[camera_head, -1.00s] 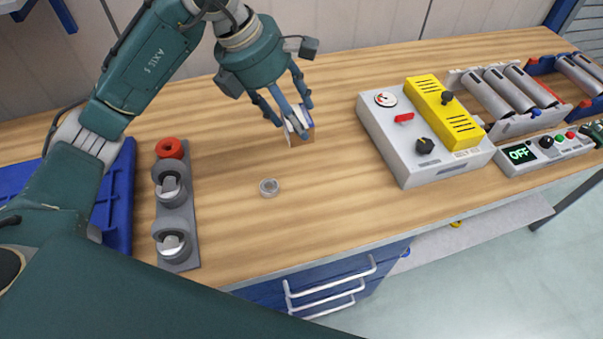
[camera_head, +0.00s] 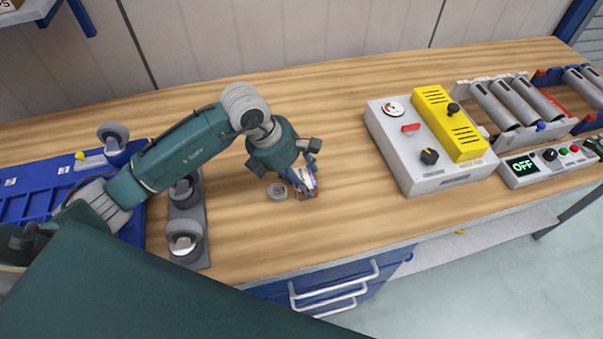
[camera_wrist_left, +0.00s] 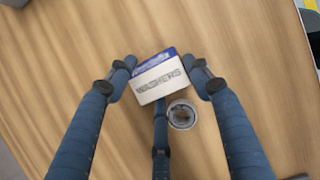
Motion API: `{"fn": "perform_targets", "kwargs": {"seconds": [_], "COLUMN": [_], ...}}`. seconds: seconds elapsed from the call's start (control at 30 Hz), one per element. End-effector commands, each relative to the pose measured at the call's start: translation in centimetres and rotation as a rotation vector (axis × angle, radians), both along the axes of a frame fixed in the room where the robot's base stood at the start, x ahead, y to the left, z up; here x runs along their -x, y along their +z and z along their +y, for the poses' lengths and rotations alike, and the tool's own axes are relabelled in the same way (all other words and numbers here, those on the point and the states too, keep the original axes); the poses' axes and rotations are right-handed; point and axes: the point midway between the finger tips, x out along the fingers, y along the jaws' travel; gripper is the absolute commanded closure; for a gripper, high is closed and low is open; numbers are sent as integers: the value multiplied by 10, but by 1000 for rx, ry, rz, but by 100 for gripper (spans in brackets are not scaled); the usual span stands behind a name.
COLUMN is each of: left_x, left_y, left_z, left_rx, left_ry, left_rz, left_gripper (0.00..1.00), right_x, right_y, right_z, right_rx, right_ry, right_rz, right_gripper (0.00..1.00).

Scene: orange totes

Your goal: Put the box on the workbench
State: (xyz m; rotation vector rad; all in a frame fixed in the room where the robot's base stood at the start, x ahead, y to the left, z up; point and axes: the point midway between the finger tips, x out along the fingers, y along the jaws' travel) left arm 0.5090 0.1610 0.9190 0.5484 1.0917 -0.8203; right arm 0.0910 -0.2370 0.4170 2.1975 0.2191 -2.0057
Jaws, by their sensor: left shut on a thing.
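The box (camera_head: 309,181) is small, white and blue. In the left wrist view the box (camera_wrist_left: 158,84) shows the word WASHERS and lies tilted between the fingers. My left gripper (camera_head: 305,173) is shut on it, low over the workbench (camera_head: 330,225). I cannot tell whether the box touches the wood. In the left wrist view the gripper's fingers (camera_wrist_left: 163,78) flank the box, with a third finger below it. The fingers partly hide the box in the head view. My right gripper is not in view.
A grey and yellow control box (camera_head: 425,140) stands to the right. A grey holder (camera_head: 195,225) and blue tray (camera_head: 40,190) are left. The wood behind is clear.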

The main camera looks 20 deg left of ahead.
Motion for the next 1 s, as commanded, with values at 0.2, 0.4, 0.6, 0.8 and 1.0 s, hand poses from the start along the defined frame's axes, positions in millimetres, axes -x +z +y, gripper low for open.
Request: {"fn": "perform_targets", "kwargs": {"seconds": [0.2, 0.4, 0.6, 0.8, 1.0], "left_x": [-1, -1, -1, 0, 7], "left_y": [0, -1, -1, 6, 40], "left_z": [0, 0, 0, 3, 15], "left_rx": [2, 1, 1, 1, -2], "left_ry": [0, 0, 0, 0, 1], "left_rz": [-4, -2, -2, -6, -11], "left_gripper": [85, 30, 30, 30, 30], "right_x": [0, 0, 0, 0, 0], "right_y": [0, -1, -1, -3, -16], "right_z": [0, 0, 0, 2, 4], "right_rx": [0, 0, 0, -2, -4], "right_ry": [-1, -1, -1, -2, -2], "right_rz": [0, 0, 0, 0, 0], "right_gripper": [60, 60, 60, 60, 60]}}
